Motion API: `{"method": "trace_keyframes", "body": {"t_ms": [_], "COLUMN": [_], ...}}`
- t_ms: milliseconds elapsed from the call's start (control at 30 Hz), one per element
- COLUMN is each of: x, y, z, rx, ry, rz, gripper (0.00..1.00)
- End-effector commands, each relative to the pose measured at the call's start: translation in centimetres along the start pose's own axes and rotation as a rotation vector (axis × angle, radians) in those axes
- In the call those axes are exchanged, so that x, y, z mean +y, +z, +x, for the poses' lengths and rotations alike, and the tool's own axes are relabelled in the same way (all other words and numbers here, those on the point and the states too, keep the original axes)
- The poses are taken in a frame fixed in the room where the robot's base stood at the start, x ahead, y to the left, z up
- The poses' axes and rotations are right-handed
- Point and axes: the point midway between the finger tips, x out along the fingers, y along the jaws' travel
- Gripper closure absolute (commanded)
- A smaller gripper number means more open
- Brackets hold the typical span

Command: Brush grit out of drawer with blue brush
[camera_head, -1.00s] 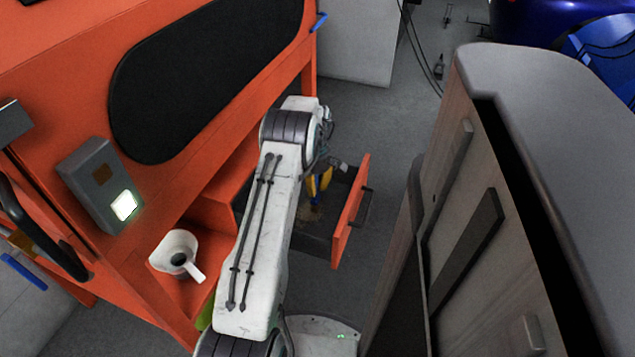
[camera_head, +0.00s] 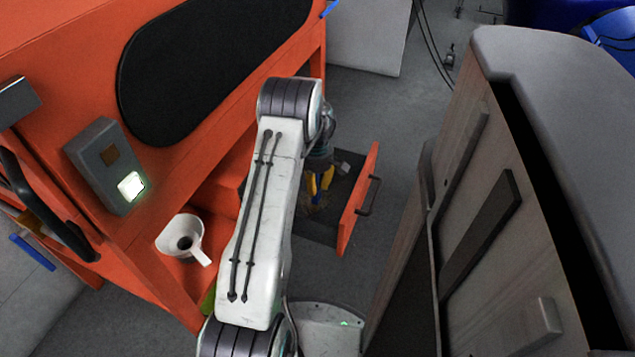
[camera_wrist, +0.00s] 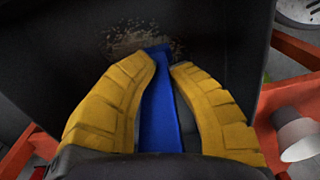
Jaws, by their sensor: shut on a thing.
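My gripper (camera_wrist: 166,75) has yellow padded fingers and is shut on the handle of the blue brush (camera_wrist: 160,112), which points away from the wrist. The far end of the brush is by the grit (camera_wrist: 138,40), a brown scatter on the dark drawer floor. In the head view the orange-fronted drawer (camera_head: 357,200) stands open, and my gripper (camera_head: 318,192) reaches down into it. The grit also shows there (camera_head: 316,211), just below the fingers. The brush is hard to make out in the head view, and its bristles are hidden in the wrist view.
A white funnel-like cup (camera_head: 183,238) sits on the orange shelf left of my arm. A wooden-sided grey cabinet (camera_head: 490,200) stands close to the right of the drawer. Grey floor (camera_head: 385,120) is clear beyond the drawer.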

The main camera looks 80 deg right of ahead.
Motion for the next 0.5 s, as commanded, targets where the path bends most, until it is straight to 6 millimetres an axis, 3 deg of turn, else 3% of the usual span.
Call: {"method": "trace_keyframes", "body": {"t_ms": [500], "x": [-3.6], "y": [0.0], "z": [0.2], "rx": [-0.002], "ry": [-0.008], "rz": [-0.001], "gripper": [1.0]}}
